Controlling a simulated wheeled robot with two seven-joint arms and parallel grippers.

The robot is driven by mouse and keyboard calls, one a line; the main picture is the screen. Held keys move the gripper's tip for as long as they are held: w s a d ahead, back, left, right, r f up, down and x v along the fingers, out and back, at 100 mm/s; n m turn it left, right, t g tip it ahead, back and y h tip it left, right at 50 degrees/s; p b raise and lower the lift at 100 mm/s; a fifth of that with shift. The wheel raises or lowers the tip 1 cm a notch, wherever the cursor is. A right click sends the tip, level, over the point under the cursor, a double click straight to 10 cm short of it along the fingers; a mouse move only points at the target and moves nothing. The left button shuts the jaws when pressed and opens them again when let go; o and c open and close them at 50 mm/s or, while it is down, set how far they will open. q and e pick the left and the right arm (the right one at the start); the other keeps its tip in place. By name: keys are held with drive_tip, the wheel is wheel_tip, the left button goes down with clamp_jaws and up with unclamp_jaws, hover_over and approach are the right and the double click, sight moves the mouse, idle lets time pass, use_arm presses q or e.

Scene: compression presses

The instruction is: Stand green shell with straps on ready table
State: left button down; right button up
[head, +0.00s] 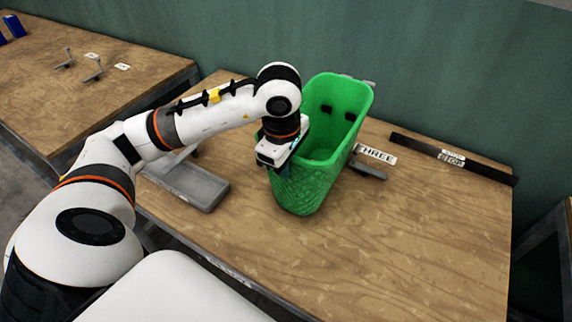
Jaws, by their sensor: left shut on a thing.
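A green shell (310,181), shaped like a tall open-topped bin, stands roughly upright on or just above the wooden table (420,235); I cannot tell whether its bottom touches. Two dark patches show on its inner back wall. My left gripper (276,158) is shut on the shell's near left side, at the rim. The fingertips are largely hidden by the gripper body and the shell wall. No straps can be made out clearly. My right gripper is not in view.
A grey metal stand (188,186) is left of the shell. A label reading THREE (376,154) and a grey bracket (369,170) lie to its right. A black bar with a STOP label (452,158) lies along the back. The table's front right is clear. Another table (90,62) stands at left.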

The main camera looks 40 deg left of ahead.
use_arm(q)
drive_tip(key=c, duration=1.6)
unclamp_jaws()
drive_tip(key=shift+r, duration=0.1)
wheel_tip(320, 180, up, 12)
drive_tip(key=s+p, duration=0.1)
drive_tip(key=shift+s, duration=0.2)
drive_tip(key=shift+d, duration=0.1)
